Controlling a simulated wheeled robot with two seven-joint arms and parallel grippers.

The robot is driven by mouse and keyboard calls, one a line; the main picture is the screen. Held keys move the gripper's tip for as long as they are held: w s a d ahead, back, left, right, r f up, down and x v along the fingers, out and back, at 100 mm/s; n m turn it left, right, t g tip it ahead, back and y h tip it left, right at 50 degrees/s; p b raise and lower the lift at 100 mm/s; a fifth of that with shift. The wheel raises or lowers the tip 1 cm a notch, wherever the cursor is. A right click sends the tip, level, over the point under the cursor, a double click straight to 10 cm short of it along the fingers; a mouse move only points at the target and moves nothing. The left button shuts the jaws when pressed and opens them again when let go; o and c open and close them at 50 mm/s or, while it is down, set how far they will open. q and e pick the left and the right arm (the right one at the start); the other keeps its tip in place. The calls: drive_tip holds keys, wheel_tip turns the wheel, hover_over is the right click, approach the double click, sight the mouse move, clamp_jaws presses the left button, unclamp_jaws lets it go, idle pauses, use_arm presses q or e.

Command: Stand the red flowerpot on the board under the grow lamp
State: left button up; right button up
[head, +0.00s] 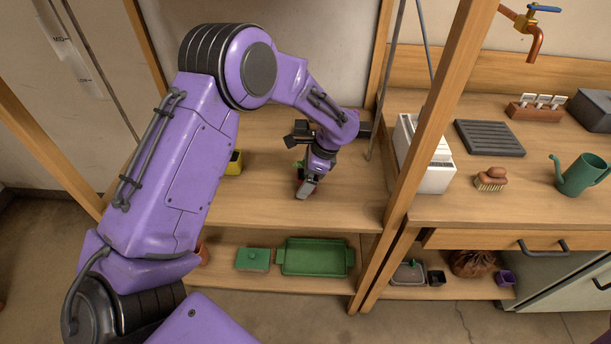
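My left gripper (306,188) points down over the wooden upper shelf (260,205), at a small red pot-like thing, likely the red flowerpot (299,184). A bit of green shows just above the red. The gripper hides most of the pot, and its near finger is in front of the red. I cannot tell whether the fingers are closed on it, or whether the pot touches the shelf. The grow lamp and its board cannot be made out clearly. My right gripper is not in view.
A yellow pot (233,163) stands left of the gripper. A wooden post (436,120) and thin grey rods (388,80) rise on the right. Below are a green tray (315,257) and a green box (253,259). A white box (424,155) stands beyond the post.

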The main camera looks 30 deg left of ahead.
use_arm(q)
drive_tip(key=shift+w+r, duration=0.15)
drive_tip(key=v, duration=1.1)
drive_tip(key=shift+d+r, duration=0.2)
drive_tip(key=shift+r, duration=0.15)
